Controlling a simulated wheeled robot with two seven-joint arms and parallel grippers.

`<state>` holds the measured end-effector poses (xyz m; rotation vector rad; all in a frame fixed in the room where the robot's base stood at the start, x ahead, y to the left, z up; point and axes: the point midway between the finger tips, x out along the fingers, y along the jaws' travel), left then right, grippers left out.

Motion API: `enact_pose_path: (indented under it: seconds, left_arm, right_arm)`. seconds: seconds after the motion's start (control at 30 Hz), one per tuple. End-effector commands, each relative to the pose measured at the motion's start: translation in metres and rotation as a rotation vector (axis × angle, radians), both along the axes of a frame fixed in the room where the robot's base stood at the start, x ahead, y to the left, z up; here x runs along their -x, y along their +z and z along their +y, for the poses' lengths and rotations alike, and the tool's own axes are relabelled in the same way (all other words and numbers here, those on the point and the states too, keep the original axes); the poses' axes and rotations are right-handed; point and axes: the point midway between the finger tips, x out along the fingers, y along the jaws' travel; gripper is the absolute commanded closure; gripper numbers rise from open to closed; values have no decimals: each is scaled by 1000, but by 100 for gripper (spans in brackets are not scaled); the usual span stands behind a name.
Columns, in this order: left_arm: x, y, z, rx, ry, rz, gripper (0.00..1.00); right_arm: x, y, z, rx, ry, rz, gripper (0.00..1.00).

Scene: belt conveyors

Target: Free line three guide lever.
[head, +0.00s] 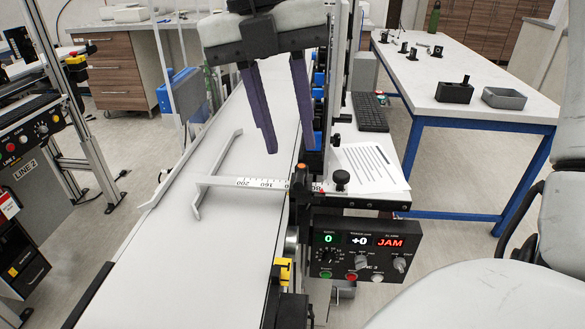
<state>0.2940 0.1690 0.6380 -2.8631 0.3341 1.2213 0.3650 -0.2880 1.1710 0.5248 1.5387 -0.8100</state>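The line three belt (185,255) runs away from me with a white guide rail (222,160) lying over it. The guide's scale bar (262,184) reaches to the belt's right edge, by an orange part (300,168) and a black knob (341,178). I cannot tell which part is the lever. The line 3 control panel (365,252) shows 0, +0 and a red JAM. My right gripper (288,149) points down above the belt's right side, fingers apart and nothing between them. My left gripper is not in view.
A printed sheet (370,167) lies on a side shelf right of the belt. A blue-legged table (450,70) with black and grey trays stands at the back right. Line 2's panel (25,140) is at the left. A post rises close beside my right gripper.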

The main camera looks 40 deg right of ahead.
Motion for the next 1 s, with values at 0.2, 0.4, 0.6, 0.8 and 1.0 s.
enact_pose_path:
  seconds: [0.2, 0.4, 0.6, 0.8, 1.0]
  left_arm:
    - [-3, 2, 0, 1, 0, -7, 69]
    - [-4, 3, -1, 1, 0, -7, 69]
    - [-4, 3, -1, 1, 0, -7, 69]
    - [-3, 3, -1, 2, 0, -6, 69]
    - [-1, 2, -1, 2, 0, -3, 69]
  right_arm:
    - [7, -40, -5, -5, 3, 4, 70]
    - [9, -61, -7, -4, 1, 1, 70]
    - [9, -66, -8, -4, 0, 1, 70]
    - [9, -66, -8, -4, 0, 1, 79]
    - [9, -65, -8, -4, 0, 1, 100]
